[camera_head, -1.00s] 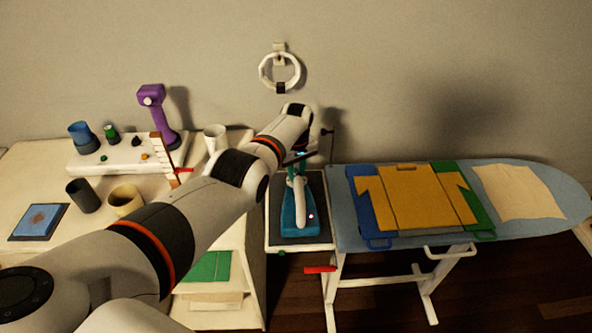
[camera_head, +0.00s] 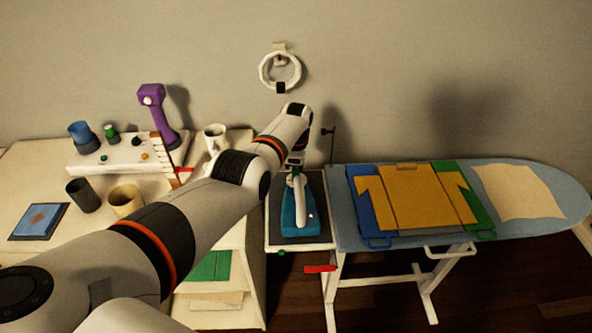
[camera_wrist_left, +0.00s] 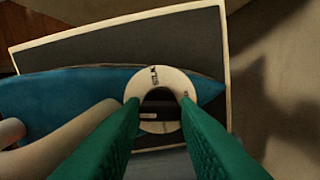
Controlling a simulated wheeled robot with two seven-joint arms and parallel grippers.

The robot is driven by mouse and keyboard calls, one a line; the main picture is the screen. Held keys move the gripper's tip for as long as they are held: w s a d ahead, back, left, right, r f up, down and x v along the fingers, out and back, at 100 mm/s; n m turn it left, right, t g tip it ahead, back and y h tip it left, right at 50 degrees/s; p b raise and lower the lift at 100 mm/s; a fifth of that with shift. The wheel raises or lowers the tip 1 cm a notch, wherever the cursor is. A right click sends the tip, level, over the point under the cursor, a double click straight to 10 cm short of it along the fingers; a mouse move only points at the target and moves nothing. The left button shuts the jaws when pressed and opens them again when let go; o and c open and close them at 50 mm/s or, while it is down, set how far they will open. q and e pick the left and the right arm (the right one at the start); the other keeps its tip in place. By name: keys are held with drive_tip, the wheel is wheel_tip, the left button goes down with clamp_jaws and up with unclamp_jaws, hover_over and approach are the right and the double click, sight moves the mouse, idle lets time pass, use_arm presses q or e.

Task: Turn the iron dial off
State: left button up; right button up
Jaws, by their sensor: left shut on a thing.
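The iron (camera_head: 289,215), teal with a white handle (camera_head: 301,201), rests on the dark pad (camera_head: 320,232) left of the ironing board. In the left wrist view its teal body (camera_wrist_left: 62,98) lies across the same pad. The round white dial (camera_wrist_left: 160,84) sits near one end of the iron, with printed marks and a dark centre. My left gripper (camera_wrist_left: 160,100) has its green fingers shut on the dial, one on each side. My right gripper is not in view.
The ironing board (camera_head: 520,228) stands to the right with a folded yellow shirt (camera_head: 410,197) on a folding board. A table (camera_head: 28,165) on the left holds cups (camera_head: 83,195) and a purple device (camera_head: 158,115). A wall ring (camera_head: 280,72) hangs behind.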

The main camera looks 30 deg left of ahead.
use_arm(q)
drive_tip(key=shift+n, duration=1)
drive_tip(key=shift+r, duration=0.1)
drive_tip(key=o, duration=1)
